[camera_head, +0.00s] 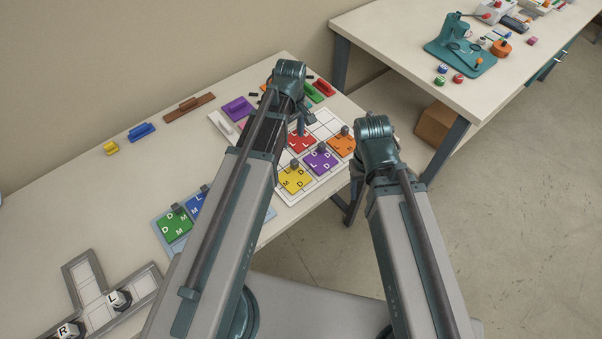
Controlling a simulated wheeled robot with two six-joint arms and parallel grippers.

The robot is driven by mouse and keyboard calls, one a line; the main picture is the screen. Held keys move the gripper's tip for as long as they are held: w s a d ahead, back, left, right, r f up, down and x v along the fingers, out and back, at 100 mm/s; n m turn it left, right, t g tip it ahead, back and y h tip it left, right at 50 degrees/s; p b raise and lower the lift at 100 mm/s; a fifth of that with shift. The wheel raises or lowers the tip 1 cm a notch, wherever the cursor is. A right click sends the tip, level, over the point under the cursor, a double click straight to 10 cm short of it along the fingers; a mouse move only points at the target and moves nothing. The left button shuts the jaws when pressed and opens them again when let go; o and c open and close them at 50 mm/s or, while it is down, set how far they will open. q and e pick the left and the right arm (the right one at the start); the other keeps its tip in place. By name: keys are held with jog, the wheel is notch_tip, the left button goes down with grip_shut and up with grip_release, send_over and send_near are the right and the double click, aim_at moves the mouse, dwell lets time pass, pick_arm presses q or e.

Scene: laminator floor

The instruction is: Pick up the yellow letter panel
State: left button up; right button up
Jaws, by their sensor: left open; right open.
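The yellow letter panel (295,179) is a flat square with white letters and a small grey knob. It lies on the white gridded board (286,199) near the table's front edge, beside the purple letter panel (321,160). My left gripper (304,119) is open and empty above the board, beyond the yellow panel and near the red panel (300,140). My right gripper (357,166) is open, mostly hidden by its wrist, to the right of the board by the table edge. Neither gripper touches the yellow panel.
An orange panel (342,145) is on the board's right. Green (175,225) and blue (197,205) panels lie left of my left arm. A grey tray (152,282) with letter cubes is at lower left. Coloured handled blocks line the back. A second table (400,50) stands at right.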

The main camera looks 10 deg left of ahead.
pick_arm(q)
jog(key=b, duration=0.9)
send_near(295, 161)
jog(key=shift+s+a+f, duration=0.1)
jog(key=shift+a+f, duration=0.05)
jog(key=shift+f, duration=2.4)
notch_tip(295, 161, down, 5)
jog(key=b, duration=0.5)
jog(key=shift+f, duration=0.1)
grip_shut()
